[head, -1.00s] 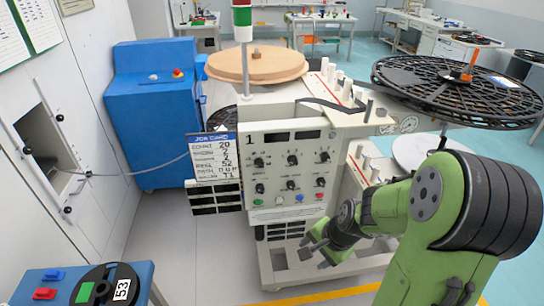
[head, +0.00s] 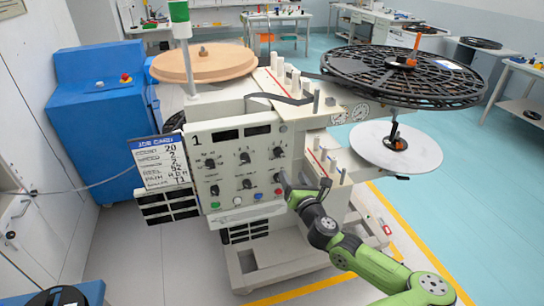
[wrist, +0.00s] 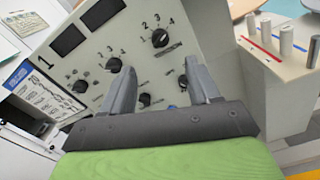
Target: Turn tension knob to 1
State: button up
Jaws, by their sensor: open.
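The white control panel (head: 240,165) numbered 1 carries two rows of black knobs. I cannot read which is the tension knob. The upper row has a left knob (head: 209,162), a middle knob (head: 244,157) and a right knob (head: 278,152). The lower row has knobs at left (head: 214,190), middle (head: 246,183) and right (head: 277,177). My gripper (head: 290,184) is by the panel's lower right edge. In the wrist view its fingers (wrist: 158,76) are spread and empty, with the panel behind. A black knob (wrist: 160,38) with numbers around it shows beyond the fingertips.
A job card (head: 163,162) hangs left of the panel. A row of buttons (head: 237,201) lies below the knobs. White posts (head: 295,82) and a large black reel (head: 405,75) stand above, with a white disc (head: 388,146) to the right. Floor at right is clear.

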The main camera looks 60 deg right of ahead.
aim_at(280, 155)
jog(key=b+x, duration=0.1)
jog(key=x, duration=1.1)
jog(key=shift+w+d+f+b, duration=0.15)
jog(key=shift+w+d+b, duration=0.1)
jog(key=shift+b, duration=0.15)
jog(key=c, duration=1)
jog(key=shift+c, duration=0.2)
